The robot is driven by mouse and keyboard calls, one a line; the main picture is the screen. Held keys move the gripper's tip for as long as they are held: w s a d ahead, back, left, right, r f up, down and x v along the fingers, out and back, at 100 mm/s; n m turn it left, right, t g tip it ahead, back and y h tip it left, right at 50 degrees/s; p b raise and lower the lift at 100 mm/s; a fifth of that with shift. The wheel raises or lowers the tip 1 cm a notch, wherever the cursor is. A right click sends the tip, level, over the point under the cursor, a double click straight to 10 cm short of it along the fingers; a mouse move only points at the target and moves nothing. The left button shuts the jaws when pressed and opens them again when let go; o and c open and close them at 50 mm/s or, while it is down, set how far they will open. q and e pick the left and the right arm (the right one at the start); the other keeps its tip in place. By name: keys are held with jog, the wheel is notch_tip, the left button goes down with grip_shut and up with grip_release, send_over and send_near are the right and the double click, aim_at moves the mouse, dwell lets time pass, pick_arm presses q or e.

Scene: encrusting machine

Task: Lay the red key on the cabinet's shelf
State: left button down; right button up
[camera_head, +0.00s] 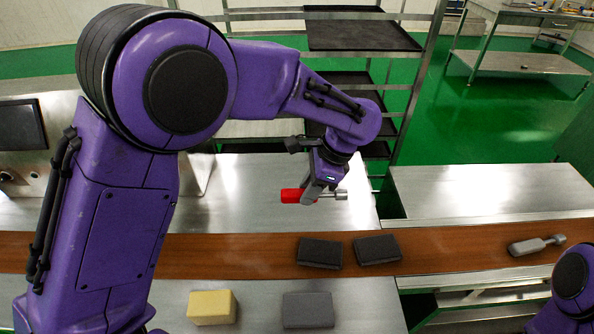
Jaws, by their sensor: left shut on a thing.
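The red key (291,196) has a red handle and a grey metal shaft that sticks out to the right. My left gripper (312,194) is shut on it near the middle and holds it level, over the steel worktop behind the brown belt. The gripper's fingers hide the key's middle. The cabinet's shelf cannot be made out for certain; a steel cabinet (490,190) with a flat top stands at the right. My right gripper is out of view; only a bit of my right arm shows at the bottom right.
A brown belt (220,256) crosses the view with two dark blocks (320,252) and a grey-handled tool (528,246) on it. A yellow block (212,307) and a grey block (308,310) lie in front. A rack with dark trays (360,36) stands behind.

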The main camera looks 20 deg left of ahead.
pick_arm(q)
jog(key=w+a+f, duration=0.1)
jog(key=a+f, duration=0.1)
jog(key=a, duration=0.2)
jog(key=w+a+f+p, duration=0.1)
jog(key=a+f, duration=0.2)
jog(key=a, duration=0.1)
jog(key=w+a+f, duration=0.2)
jog(key=a+f, duration=0.1)
jog(key=a, duration=0.1)
jog(key=shift+f, duration=0.1)
jog(key=shift+a+f, duration=0.2)
jog(key=shift+f, duration=0.05)
jog(key=x, duration=0.3)
jog(key=shift+f+p, duration=0.25)
jog(key=shift+p, duration=0.1)
jog(key=shift+w+f, duration=0.3)
jog(key=shift+f, duration=0.05)
jog(key=shift+d, duration=0.1)
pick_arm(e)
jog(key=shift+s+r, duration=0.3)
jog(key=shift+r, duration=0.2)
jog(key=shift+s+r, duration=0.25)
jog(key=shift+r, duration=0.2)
pick_arm(q)
jog(key=shift+s, duration=0.15)
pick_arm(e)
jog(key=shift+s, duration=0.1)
